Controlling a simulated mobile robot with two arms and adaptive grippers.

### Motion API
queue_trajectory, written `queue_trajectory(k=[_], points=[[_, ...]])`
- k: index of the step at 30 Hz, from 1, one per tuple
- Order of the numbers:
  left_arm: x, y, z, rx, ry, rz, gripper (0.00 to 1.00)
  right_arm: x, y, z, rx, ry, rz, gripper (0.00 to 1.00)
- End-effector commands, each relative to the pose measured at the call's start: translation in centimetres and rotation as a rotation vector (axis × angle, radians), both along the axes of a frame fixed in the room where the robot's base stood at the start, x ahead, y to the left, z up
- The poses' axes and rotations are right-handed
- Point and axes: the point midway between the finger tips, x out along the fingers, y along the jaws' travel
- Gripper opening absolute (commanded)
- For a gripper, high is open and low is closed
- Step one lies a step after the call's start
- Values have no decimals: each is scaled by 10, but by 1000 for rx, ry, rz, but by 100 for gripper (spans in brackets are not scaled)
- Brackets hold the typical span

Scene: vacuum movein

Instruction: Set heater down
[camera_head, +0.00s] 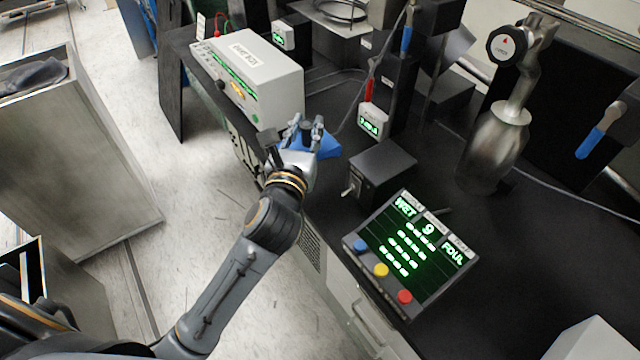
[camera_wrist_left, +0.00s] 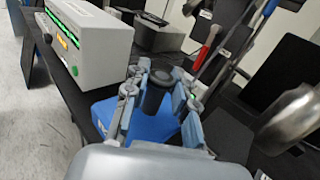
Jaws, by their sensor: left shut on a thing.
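My left gripper (camera_head: 306,134) is over the left edge of the black bench. Its fingers are closed around the sides of a dark upright cylinder (camera_wrist_left: 155,92), which I take to be part of the heater. A blue body (camera_head: 327,147) lies just under and beside the fingers; it also shows below the cylinder in the left wrist view (camera_wrist_left: 104,112). I cannot tell whether cylinder and blue body are one piece, or whether the blue body touches the bench. My right gripper is not in view.
A white instrument box (camera_head: 262,82) stands behind the gripper. A small black box (camera_head: 379,172) and a lit panel with coloured buttons (camera_head: 411,252) are to the right. A metal flask (camera_head: 495,148) stands farther right. The bench (camera_head: 450,205) has bare room before the flask.

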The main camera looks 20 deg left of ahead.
Motion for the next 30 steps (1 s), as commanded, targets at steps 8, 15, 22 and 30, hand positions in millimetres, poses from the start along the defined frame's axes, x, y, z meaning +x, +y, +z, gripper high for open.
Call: queue_trajectory(k=[8, 15, 22, 30], points=[[37, -13, -14, 2, 5, 10, 0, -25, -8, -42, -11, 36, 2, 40], [38, -13, -49, 2, 6, 11, 0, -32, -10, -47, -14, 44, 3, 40], [37, -14, -79, 2, 8, 11, 0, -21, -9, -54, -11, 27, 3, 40], [37, -13, -103, 2, 3, 11, 0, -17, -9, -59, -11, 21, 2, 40]])
